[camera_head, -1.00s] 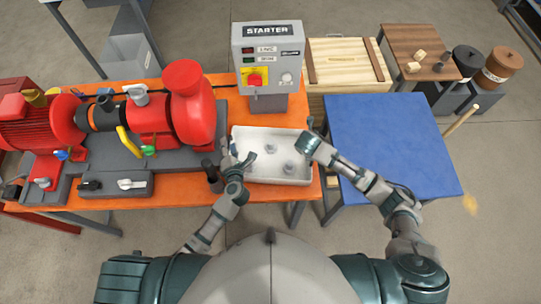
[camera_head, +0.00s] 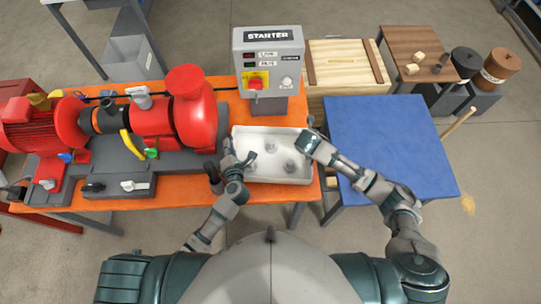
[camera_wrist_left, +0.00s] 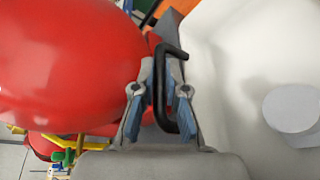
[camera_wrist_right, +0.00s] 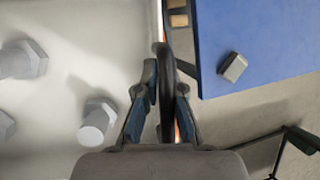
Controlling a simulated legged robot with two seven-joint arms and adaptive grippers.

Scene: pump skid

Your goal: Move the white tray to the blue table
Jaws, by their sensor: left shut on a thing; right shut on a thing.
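The white tray (camera_head: 298,132) sits on the orange bench, with several grey bolts (camera_head: 291,166) in it. My left gripper (camera_head: 231,158) is at the tray's left side, shut on a black handle (camera_wrist_left: 168,95), as the left wrist view shows. My right gripper (camera_head: 309,140) is at the tray's right side. In the right wrist view it is shut on the other dark handle (camera_wrist_right: 167,95).
A red pump (camera_head: 190,110) stands on the bench close to my left gripper. The grey starter box (camera_head: 268,65) stands just behind the tray. A wooden crate (camera_head: 345,65) is behind the blue table. A narrow gap separates the bench from the blue table.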

